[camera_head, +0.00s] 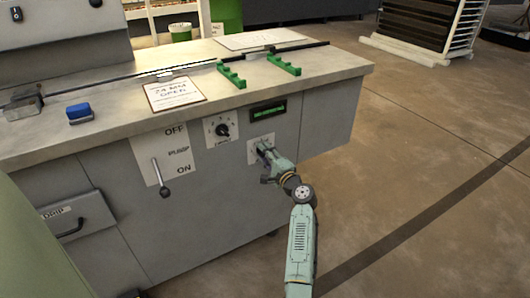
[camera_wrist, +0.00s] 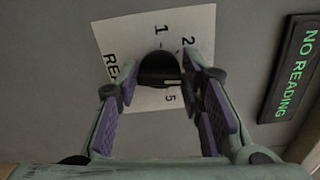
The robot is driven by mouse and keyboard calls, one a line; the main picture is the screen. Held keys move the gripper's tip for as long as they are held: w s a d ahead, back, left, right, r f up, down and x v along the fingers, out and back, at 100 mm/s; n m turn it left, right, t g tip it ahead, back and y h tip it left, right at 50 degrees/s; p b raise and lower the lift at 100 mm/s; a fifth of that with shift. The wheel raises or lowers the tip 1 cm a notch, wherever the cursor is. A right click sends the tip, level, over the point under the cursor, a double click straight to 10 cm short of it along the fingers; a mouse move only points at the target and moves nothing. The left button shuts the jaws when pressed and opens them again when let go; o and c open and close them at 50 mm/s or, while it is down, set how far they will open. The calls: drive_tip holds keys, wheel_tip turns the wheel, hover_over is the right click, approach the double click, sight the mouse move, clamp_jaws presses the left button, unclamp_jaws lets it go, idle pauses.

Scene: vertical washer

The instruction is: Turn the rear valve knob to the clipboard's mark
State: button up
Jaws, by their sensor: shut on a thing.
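The rear valve knob (camera_wrist: 160,68) is black and round, on a white dial plate (camera_wrist: 198,28) marked "1", "2", "5" and partly covered letters "RE". My gripper (camera_wrist: 163,78) is shut on the knob, with a purple pad on either side. In the head view my gripper (camera_head: 268,157) reaches the cabinet front and hides the knob. Part of the white plate (camera_head: 253,155) shows beside it. The clipboard (camera_head: 174,93) lies on the bench top and reads "24 MM OPEN".
A dark display (camera_head: 268,111) above the plate reads "NO READING" in the wrist view (camera_wrist: 296,75). A second black knob (camera_head: 222,130) and a pump lever (camera_head: 160,175) are to the left. Green brackets (camera_head: 231,75) and a blue block (camera_head: 79,112) are on the bench.

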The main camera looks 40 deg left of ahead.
drive_tip(key=m+p, duration=0.3)
drive_tip(key=m, duration=0.2)
drive_tip(key=shift+m, duration=0.7)
drive_tip(key=o, duration=1.2)
drive_tip(key=shift+r, duration=0.1)
drive_tip(key=shift+c, duration=0.2)
drive_tip(key=shift+d, duration=0.15)
drive_tip(key=v, duration=1.1)
drive_tip(key=shift+s+d, duration=0.2)
drive_tip(key=shift+d, duration=0.15)
